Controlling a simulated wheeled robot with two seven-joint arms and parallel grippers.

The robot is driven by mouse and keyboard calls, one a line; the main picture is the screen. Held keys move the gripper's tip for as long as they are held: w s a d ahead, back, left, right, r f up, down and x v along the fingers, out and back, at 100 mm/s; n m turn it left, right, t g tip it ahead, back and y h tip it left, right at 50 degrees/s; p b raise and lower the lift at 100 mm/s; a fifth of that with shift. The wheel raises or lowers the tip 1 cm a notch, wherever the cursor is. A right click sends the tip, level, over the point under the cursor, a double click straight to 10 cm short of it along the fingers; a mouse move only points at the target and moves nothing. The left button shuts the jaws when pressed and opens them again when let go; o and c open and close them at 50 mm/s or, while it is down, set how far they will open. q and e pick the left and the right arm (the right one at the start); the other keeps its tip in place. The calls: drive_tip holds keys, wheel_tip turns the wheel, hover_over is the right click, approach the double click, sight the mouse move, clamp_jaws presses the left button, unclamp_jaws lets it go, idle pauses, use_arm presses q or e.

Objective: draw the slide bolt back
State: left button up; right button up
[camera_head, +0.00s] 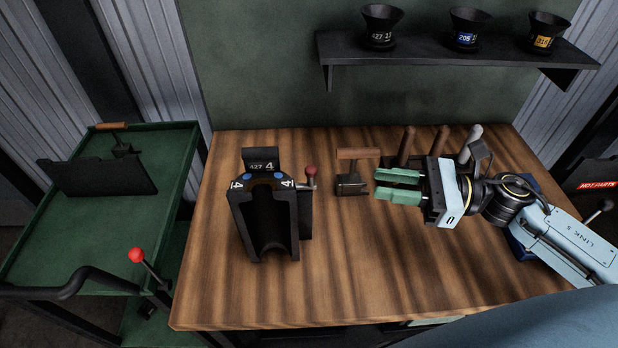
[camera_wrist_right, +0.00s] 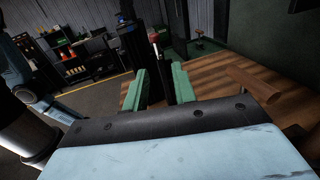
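A dark mould (camera_head: 265,212), marked 427 and 4, stands on the wooden table left of centre, with an open trough facing the front. A red round knob (camera_head: 310,171) sits on its right side, by a dark side housing (camera_head: 306,212); this looks like the slide bolt's handle. My right gripper (camera_head: 378,183) has green fingers, points left, and is open with a gap between them. It is apart from the knob, to its right. In the right wrist view the fingers (camera_wrist_right: 160,75) are parted, with dark shapes beyond. My left gripper is not in view.
A wooden-handled dark block (camera_head: 351,185) stands between the mould and my right gripper. Several upright handles (camera_head: 440,140) stand behind the gripper. A shelf (camera_head: 450,60) holds 3 dark cups. A green trolley (camera_head: 80,230) stands left. The table's front is clear.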

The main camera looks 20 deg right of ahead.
sight(312, 178)
drive_tip(key=p+x, duration=0.1)
drive_tip(key=x, duration=0.3)
drive_tip(key=p+x, duration=0.1)
drive_tip(key=x, duration=0.3)
drive_tip(key=p+x, duration=0.1)
drive_tip(key=x, duration=0.4)
drive_tip(key=shift+s+a+p, duration=0.25)
drive_tip(key=shift+p, duration=0.1)
drive_tip(key=shift+f, duration=0.1)
clamp_jaws()
